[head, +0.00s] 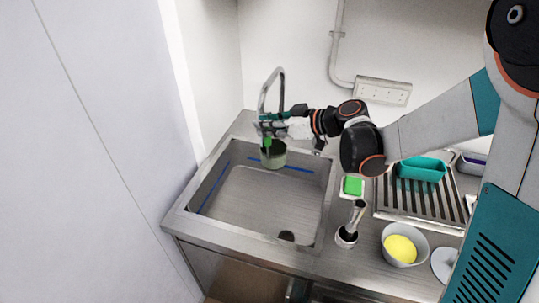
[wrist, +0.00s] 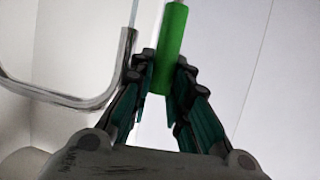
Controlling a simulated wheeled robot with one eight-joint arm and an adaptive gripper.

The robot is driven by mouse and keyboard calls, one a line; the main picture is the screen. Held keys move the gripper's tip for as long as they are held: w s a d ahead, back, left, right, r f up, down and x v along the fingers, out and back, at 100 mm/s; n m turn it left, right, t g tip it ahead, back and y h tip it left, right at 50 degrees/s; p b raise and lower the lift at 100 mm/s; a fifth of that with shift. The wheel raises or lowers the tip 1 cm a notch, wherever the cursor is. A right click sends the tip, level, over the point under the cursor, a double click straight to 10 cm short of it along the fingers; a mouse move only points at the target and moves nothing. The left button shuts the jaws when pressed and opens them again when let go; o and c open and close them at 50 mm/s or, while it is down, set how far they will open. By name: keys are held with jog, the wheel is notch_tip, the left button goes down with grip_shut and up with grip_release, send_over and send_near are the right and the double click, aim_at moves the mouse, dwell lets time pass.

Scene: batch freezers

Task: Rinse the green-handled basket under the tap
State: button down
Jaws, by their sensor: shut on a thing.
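My gripper (head: 268,128) is shut on the green handle (wrist: 172,45) of the basket. The basket (head: 273,155) is a small, pale greenish round cup and hangs upright below my gripper, over the back part of the steel sink (head: 262,205). The tap (head: 281,85) arches up right behind my gripper. In the wrist view the tap (wrist: 85,98) shows as an upside-down curve beside the handle. A thin pale line runs on from its mouth and looks like water; whether it meets the basket I cannot tell. The basket's inside is hidden.
Right of the sink stand a green square item (head: 352,187), a metal upright tool (head: 350,222) and a grey bowl (head: 385,240) with yellow contents. A teal container (head: 422,168) sits on the draining rack (head: 412,207). A tall pale panel (head: 95,150) closes the left side.

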jog(key=shift+s+a, duration=0.1)
jog(key=shift+a, duration=0.35)
jog(key=s+d, duration=0.1)
jog(key=s, duration=0.6)
jog(key=shift+s+d, duration=0.35)
jog(key=shift+s, duration=0.05)
dwell(1.4)
jog(key=s+d+r+p, duration=0.1)
jog(key=s+r+p, duration=0.2)
jog(key=s+r, duration=0.1)
jog(key=shift+s, duration=0.45)
dwell(0.9)
